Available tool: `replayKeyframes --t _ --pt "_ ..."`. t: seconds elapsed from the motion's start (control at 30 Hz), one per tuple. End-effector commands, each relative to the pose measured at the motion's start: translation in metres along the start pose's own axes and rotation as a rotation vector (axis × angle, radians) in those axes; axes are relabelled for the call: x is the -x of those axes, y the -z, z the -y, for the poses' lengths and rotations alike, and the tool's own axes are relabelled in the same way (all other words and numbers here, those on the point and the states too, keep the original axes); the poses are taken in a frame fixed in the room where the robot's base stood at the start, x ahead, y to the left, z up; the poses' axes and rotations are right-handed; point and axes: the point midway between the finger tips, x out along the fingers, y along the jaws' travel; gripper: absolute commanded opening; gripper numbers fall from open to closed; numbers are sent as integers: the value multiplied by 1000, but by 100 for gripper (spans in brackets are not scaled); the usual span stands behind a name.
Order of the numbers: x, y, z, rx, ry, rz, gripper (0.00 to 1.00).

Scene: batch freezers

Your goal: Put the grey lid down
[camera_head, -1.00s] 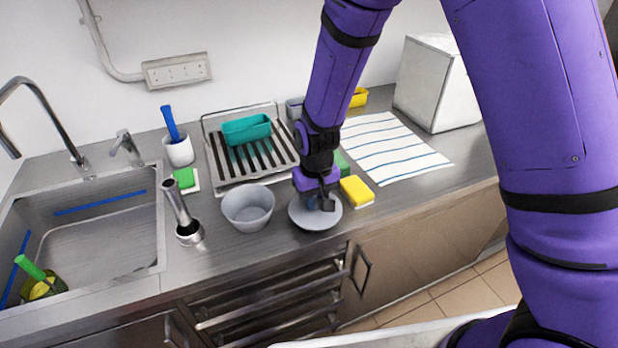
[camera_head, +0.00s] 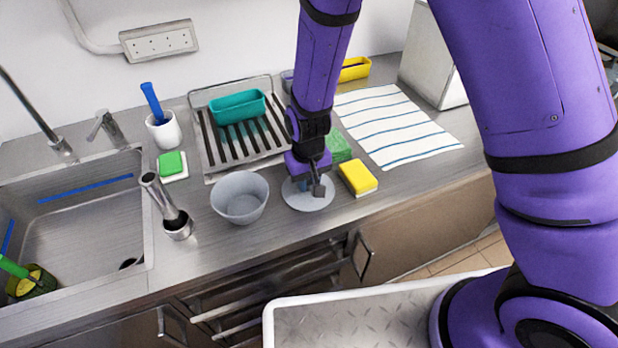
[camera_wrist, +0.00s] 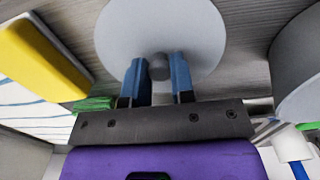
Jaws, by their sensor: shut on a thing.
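The grey lid (camera_head: 305,202) is a round, flat disc with a small knob (camera_wrist: 159,67). In the head view it is level, at or just above the steel counter, between the grey bowl (camera_head: 240,198) and the yellow sponge (camera_head: 358,178). I cannot tell whether its underside touches the counter. My gripper (camera_head: 310,184) is above the lid, pointing down. In the wrist view its two blue fingers (camera_wrist: 160,78) stand either side of the knob, holding it. The arm hides part of the lid in the head view.
The yellow sponge is close on the lid's right, with green sponges (camera_head: 338,147) behind. A rack with a teal tray (camera_head: 238,107) stands behind the bowl. A striped cloth (camera_head: 395,125) lies at right. A metal tool (camera_head: 166,207) and sink (camera_head: 85,225) are at left.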

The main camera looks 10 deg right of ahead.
Motion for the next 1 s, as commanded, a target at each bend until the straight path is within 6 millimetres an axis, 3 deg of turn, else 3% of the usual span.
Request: replayKeyframes --t 0.07,0.1,0.2,0.57,0.77,1.0 --pt "-2 0 0 0 0 1 0" --pt "-2 0 0 0 0 0 28" --pt "-2 0 0 0 0 0 49" --pt "2 0 0 1 0 -1 49" --pt "27 1 0 1 1 -3 49" --pt "72 1 0 0 2 -4 49"
